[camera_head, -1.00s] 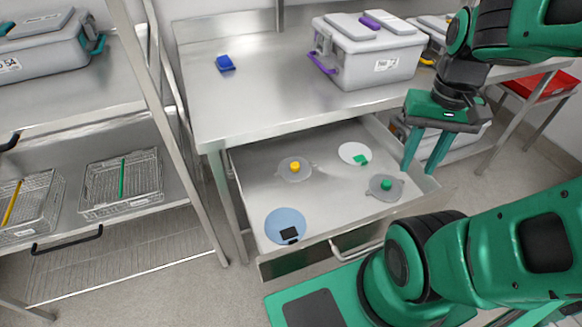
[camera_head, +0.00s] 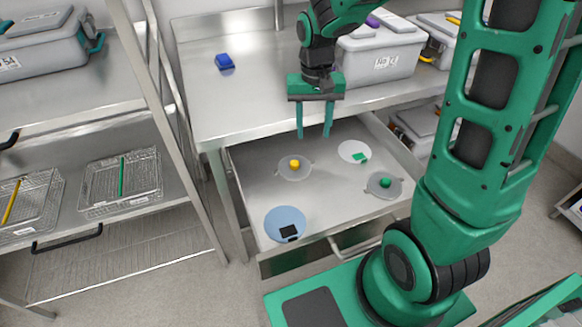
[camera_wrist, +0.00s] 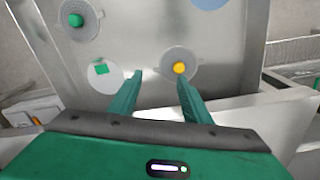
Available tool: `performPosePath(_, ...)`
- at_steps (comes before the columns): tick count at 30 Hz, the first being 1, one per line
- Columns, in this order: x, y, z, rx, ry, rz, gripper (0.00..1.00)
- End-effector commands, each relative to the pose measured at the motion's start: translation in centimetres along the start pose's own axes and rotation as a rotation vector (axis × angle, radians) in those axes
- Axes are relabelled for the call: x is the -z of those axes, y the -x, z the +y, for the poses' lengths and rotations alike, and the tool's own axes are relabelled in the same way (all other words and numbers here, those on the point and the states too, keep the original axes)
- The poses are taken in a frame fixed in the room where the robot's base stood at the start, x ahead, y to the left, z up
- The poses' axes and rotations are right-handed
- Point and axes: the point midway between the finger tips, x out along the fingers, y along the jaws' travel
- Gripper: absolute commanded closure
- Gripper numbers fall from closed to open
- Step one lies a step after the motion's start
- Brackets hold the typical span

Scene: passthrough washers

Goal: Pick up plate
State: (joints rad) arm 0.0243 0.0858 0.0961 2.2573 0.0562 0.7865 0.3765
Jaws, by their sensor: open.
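Several round, flat plate-like discs lie apart in the open steel drawer. A blue disc (camera_head: 281,217) with a black square is at the front left. A white disc (camera_head: 347,148) with a green square is at the back right. A grey disc (camera_head: 285,173) with a yellow knob and a grey disc (camera_head: 375,190) with a green knob lie between and to the right. My gripper (camera_head: 314,136) is open and empty above the drawer's back. In the wrist view my gripper (camera_wrist: 160,75) shows the yellow-knob disc (camera_wrist: 166,62) by its right finger and the white disc (camera_wrist: 106,84) left of it.
The drawer (camera_head: 252,200) hangs out below the steel table (camera_head: 260,105), whose front edge is close to my gripper. A blue object (camera_head: 225,62) and a grey box (camera_head: 385,65) stand on the table. A rack with wire baskets (camera_head: 120,183) is on the left.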

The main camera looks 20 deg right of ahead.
Motion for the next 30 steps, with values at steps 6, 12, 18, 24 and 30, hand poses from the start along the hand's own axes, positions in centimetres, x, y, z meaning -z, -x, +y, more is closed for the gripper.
performPosePath(6,0.8,-1.9,-4.4,0.024,0.029,-0.011,0.56)
performPosePath(12,0.8,-4.0,-5.2,0.028,0.032,-0.015,0.56)
performPosePath(18,0.7,-6.8,-5.2,0.027,0.032,-0.015,0.56)
performPosePath(24,0.8,-8.0,-5.2,0.028,0.032,-0.012,0.56)
performPosePath(30,0.7,-10.5,-5.0,0.027,0.033,-0.015,0.56)
